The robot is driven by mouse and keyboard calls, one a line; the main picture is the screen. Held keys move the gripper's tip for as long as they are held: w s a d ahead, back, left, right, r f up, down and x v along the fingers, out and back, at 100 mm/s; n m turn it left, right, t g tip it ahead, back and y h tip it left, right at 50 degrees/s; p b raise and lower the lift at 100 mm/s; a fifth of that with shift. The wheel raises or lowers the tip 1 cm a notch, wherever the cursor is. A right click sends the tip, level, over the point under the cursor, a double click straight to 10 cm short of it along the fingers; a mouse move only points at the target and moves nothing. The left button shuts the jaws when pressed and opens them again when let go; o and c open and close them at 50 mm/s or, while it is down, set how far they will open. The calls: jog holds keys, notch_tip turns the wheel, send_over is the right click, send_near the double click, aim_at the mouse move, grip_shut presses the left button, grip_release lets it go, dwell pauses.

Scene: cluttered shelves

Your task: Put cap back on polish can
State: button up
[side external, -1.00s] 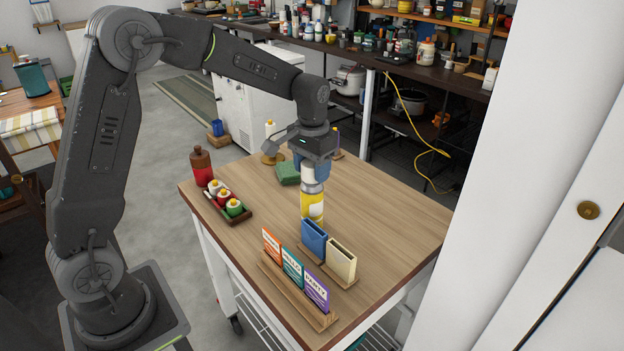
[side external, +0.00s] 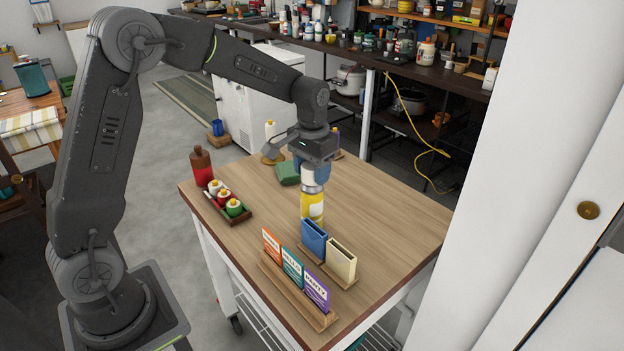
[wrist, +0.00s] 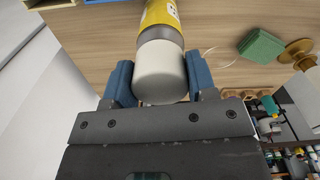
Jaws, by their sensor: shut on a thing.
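The polish can (side external: 312,206) is yellow with a pale label and a grey shoulder. It stands upright on the wooden table, behind the blue holder, and its upper part shows at the top of the wrist view (wrist: 158,18). The white cap (wrist: 160,74) is in line with the can and meets its grey shoulder, with no clear gap; I cannot tell whether it is fully seated. My gripper (side external: 311,166) points down over the can. Its blue fingers (wrist: 160,84) are shut on the cap, one on each side.
The blue holder (side external: 313,238) and cream holder (side external: 341,259) stand close in front of the can. A card rack (side external: 292,290) is nearer the front edge. A bottle tray (side external: 240,216) and red bottle (side external: 202,167) are at left, a green block (side external: 287,173) behind. The table's right side is clear.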

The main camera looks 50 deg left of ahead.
aim_at(312, 165)
jog(key=o, duration=1)
notch_tip(312, 165, up, 14)
jog(key=f, duration=0.1)
jog(key=s+d+r+t, duration=0.2)
jog(key=s, duration=0.5)
jog(key=s+d+r+t, duration=0.1)
jog(key=s+d, duration=0.1)
jog(key=s, duration=0.4)
jog(key=s+f+t, duration=0.1)
jog(key=s, duration=0.2)
jog(key=s+d+f+m, duration=0.1)
jog(key=s+f, duration=0.1)
jog(key=s, duration=0.2)
jog(key=s+d+f+t, duration=0.1)
jog(key=s+f, duration=0.1)
jog(key=s, duration=0.2)
jog(key=shift+s+d+f+m+t, duration=0.1)
jog(key=shift+s+f+m+t, duration=0.05)
jog(key=shift+m+t, duration=0.15)
